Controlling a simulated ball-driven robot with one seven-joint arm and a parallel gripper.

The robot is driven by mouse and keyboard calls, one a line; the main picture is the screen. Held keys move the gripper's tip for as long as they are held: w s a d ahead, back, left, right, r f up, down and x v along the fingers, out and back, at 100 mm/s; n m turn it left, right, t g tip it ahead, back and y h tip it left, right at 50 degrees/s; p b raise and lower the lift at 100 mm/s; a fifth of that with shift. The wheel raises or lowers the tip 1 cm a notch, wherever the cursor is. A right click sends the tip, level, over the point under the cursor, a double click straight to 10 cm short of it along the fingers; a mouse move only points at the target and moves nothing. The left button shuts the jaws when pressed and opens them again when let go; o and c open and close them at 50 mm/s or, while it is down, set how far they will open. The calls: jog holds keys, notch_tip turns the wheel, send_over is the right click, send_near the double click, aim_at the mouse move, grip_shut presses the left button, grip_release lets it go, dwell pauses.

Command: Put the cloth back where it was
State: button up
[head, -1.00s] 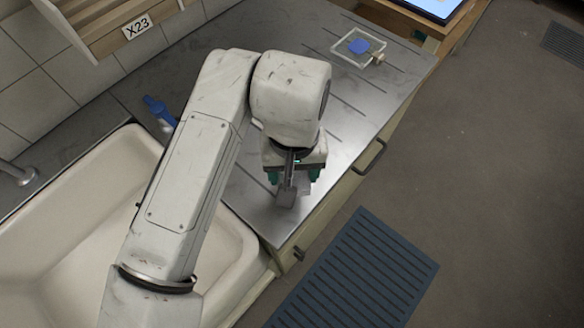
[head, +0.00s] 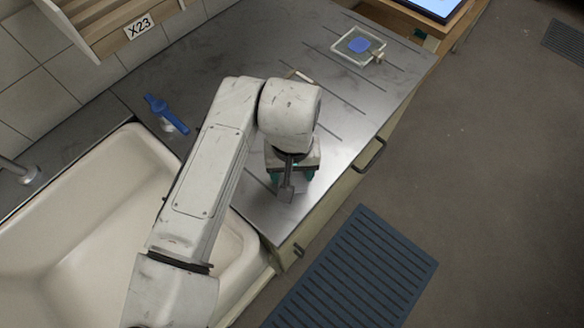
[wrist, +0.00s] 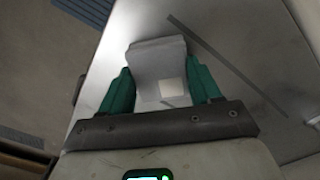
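A grey cloth (wrist: 155,58) with a pale square patch sits between the two green fingers of my gripper (wrist: 160,78) in the wrist view. Both fingers appear to press against its sides, and its far part sticks out past the fingertips. In the head view my gripper (head: 291,178) points down over the near end of the metal counter (head: 340,120), close to its front edge. There the cloth is mostly hidden by my gripper. I cannot tell whether it touches the counter.
A clear square dish (head: 341,54) with blue inside stands at the counter's far end. A small stick (head: 301,76) lies behind my arm. A blue slatted mat (head: 355,270) is on the floor. The counter's middle is mostly clear.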

jog(key=o, duration=0.5)
jog(key=shift+c, duration=0.2)
